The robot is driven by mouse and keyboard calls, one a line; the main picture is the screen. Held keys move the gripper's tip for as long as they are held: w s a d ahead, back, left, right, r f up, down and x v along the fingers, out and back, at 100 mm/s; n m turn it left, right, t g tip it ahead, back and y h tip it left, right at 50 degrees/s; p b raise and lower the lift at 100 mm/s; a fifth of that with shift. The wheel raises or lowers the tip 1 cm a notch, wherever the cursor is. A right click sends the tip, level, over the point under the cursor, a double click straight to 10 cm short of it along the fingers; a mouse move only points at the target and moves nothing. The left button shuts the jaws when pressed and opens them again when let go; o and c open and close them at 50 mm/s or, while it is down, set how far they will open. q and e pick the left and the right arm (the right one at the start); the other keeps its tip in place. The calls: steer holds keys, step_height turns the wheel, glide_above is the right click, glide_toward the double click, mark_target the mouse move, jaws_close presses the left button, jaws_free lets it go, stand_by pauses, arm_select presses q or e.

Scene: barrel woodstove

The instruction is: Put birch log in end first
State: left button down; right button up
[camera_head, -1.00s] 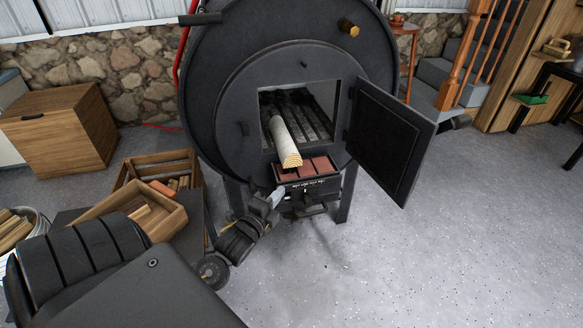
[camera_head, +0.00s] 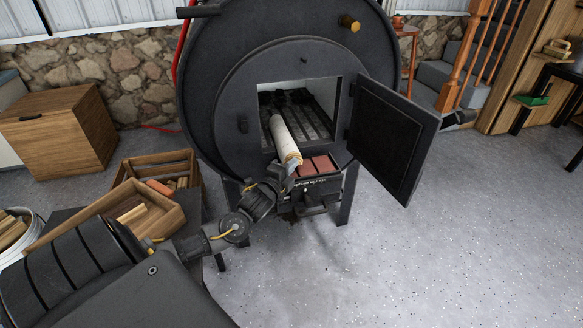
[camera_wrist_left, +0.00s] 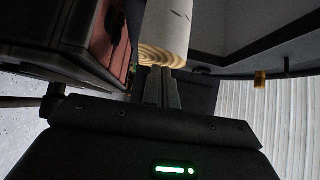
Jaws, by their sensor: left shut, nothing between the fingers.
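The birch log (camera_head: 284,138) lies end first through the open door of the black barrel stove (camera_head: 230,75). Its far part is inside the firebox on the grate (camera_head: 308,118), and its near end sticks out over the sill. My left gripper (camera_head: 289,168) is shut and empty at the log's near end. In the left wrist view, the shut fingertips (camera_wrist_left: 158,77) are right at the ringed end face of the log (camera_wrist_left: 160,52); I cannot tell whether they touch it. My right gripper is not in view.
The stove door (camera_head: 393,140) stands open to the right. A drawer with red bricks (camera_head: 316,167) sits below the opening, close to my left gripper. Wooden crates (camera_head: 157,215) with kindling stand at left.

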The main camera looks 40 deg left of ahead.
mark_target(280, 150)
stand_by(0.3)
arm_select(q)
steer(key=shift+w+a, duration=0.25)
steer(key=shift+a, duration=0.05)
steer(key=w+a, duration=0.2)
steer(key=a, duration=0.1)
steer(key=shift+w+a+r+p, duration=0.1)
steer(key=shift+r+p, duration=0.05)
steer(key=shift+p, duration=0.15)
steer(key=w+a, duration=0.1)
steer(key=a, duration=0.1)
steer(key=w+a, duration=0.2)
steer(key=shift+a, duration=0.1)
steer(key=shift+w+a, duration=0.15)
steer(key=shift+a, duration=0.15)
